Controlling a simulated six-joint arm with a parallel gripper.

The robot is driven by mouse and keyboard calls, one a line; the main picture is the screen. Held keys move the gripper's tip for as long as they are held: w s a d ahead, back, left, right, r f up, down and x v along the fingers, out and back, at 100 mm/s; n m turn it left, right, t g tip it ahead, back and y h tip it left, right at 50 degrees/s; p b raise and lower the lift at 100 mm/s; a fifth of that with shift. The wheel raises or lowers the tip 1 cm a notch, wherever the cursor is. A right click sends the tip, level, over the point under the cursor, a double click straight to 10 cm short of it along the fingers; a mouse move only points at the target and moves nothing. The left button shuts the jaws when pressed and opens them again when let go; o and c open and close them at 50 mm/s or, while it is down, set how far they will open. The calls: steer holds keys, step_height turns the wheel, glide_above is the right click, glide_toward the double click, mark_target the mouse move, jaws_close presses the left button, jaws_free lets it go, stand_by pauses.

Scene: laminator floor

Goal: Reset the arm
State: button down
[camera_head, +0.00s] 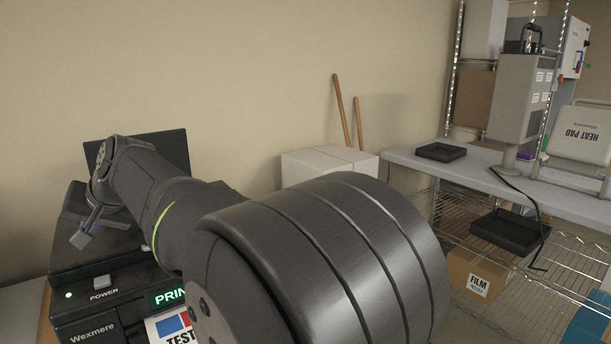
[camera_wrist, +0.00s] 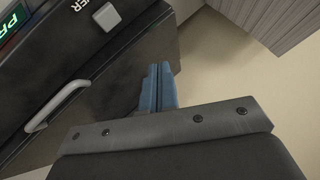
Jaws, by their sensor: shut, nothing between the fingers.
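The printer's dark front panel (camera_wrist: 110,85) lies beyond the fingers there. I cannot tell whether the fingertips touch it. My arm stretches across the lower middle of the head view and hides part of the printer.
The printer has a POWER button (camera_head: 102,282), a lit green light and display, and a TEST sheet (camera_head: 172,327). White boxes (camera_head: 330,162) stand by the wall. At right, a table (camera_head: 580,203) holds a black tray (camera_head: 441,152) and a grey press (camera_head: 517,98). Wire shelving (camera_head: 575,258) stands below.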

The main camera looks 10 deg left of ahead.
steer(key=shift+w+a+r+m+g+h, duration=0.1)
steer(key=shift+w+r+m+g+h, duration=0.3)
steer(key=shift+m, duration=0.55)
steer(key=shift+w+r+m+g+h, duration=0.2)
steer(key=shift+w+r+m, duration=0.15)
steer(key=shift+r+m, duration=0.45)
